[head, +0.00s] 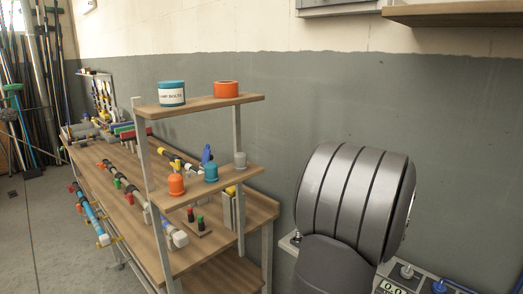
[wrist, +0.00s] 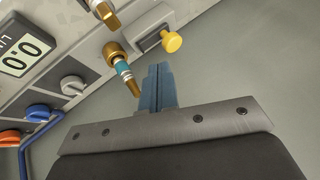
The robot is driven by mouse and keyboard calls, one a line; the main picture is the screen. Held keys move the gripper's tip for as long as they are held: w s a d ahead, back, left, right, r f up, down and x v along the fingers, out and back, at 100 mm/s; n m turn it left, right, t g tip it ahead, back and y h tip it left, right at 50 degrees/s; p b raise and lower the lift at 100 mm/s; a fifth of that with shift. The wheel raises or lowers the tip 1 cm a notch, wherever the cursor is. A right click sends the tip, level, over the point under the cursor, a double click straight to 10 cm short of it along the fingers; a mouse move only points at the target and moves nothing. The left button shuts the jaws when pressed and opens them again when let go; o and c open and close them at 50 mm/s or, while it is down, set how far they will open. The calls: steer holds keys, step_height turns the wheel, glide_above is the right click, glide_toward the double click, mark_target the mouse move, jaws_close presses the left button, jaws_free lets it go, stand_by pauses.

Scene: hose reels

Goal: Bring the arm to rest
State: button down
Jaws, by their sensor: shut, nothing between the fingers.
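In the wrist view my gripper (wrist: 157,72) points away from the camera with its two blue-grey fingers pressed together. Nothing shows between them. The fingertips lie close to a brass fitting with a teal band (wrist: 123,67) and a yellow knob (wrist: 171,41); I cannot tell whether they touch anything. In the head view a large grey ribbed part of my arm fills the right side, and my gripper is hidden there.
A panel with a digital display (wrist: 22,55), a grey knob (wrist: 72,85), a blue handle (wrist: 38,112) and an orange handle (wrist: 9,137) lies left of my fingers. A wooden bench (head: 118,212) with shelves stands left of my arm. A wooden shelf (head: 455,14) hangs upper right.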

step_height(320, 180, down, 4)
steer(key=w+d, duration=0.1)
steer(key=d, duration=0.2)
steer(key=d+v, duration=0.1)
steer(key=v, duration=0.8)
steer(key=w+a+r+n+g+h, duration=0.2)
steer(key=w+a+r+g, duration=0.2)
steer(key=a+r, duration=0.2)
steer(key=x, duration=0.9)
steer(key=shift+s+d, duration=0.2)
steer(key=shift+s, duration=0.05)
